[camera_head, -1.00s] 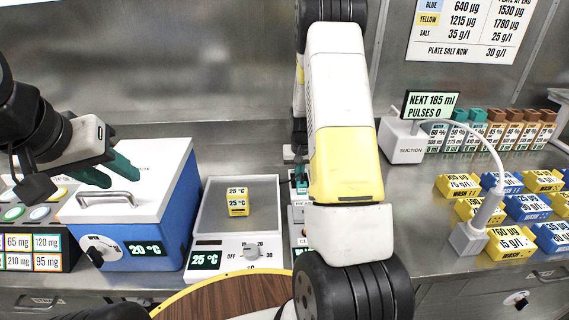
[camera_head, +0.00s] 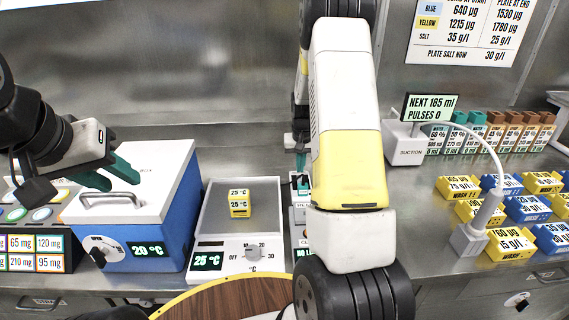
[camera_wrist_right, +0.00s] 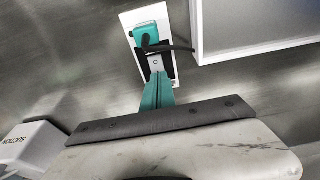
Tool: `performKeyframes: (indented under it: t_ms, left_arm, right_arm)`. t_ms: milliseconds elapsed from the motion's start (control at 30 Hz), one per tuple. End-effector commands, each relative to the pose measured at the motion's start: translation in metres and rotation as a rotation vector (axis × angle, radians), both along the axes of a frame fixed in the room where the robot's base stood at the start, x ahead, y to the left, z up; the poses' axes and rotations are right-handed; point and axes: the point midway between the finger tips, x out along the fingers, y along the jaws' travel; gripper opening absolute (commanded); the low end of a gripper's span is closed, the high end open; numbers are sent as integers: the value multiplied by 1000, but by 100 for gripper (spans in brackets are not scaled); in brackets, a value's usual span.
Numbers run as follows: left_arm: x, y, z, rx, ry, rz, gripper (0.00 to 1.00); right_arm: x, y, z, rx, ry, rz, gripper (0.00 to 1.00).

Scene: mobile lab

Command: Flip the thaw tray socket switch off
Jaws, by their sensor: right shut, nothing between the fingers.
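The thaw tray (camera_head: 212,215) is a white unit with a grey top, a knob and a 25 °C display, on the bench. In the right wrist view, a white socket plate (camera_wrist_right: 166,17) carries a teal plug (camera_wrist_right: 146,34) with a black cable and a dark switch area (camera_wrist_right: 157,64). My right gripper (camera_wrist_right: 157,78) is shut and empty, its teal fingertips at the lower edge of that switch area. I cannot tell whether they touch it, or the switch position. In the head view my right arm mostly hides the socket. My left gripper (camera_head: 108,175) is open near the blue box's handle.
The blue box (camera_head: 165,225) with a white lid stands left of the tray. A yellow block (camera_head: 239,209) sits on the tray. Right of my arm are the suction unit (camera_head: 404,150) and several yellow and blue blocks (camera_head: 478,211). A pale box edge (camera_wrist_right: 250,25) lies beside the socket.

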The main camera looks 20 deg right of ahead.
Motion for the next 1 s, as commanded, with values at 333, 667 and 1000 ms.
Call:
performKeyframes:
  t_ms: [333, 667, 1000]
  left_arm:
    - [0, 0, 0, 0, 0, 0, 36]
    - [0, 0, 0, 0, 0, 0, 36]
    - [0, 0, 0, 0, 0, 0, 36]
  right_arm:
    - [-41, 11, 64, 2, -2, -1, 0]
    - [-55, 14, 82, 0, 1, 0, 0]
    - [-54, 14, 82, 0, 1, -1, 0]
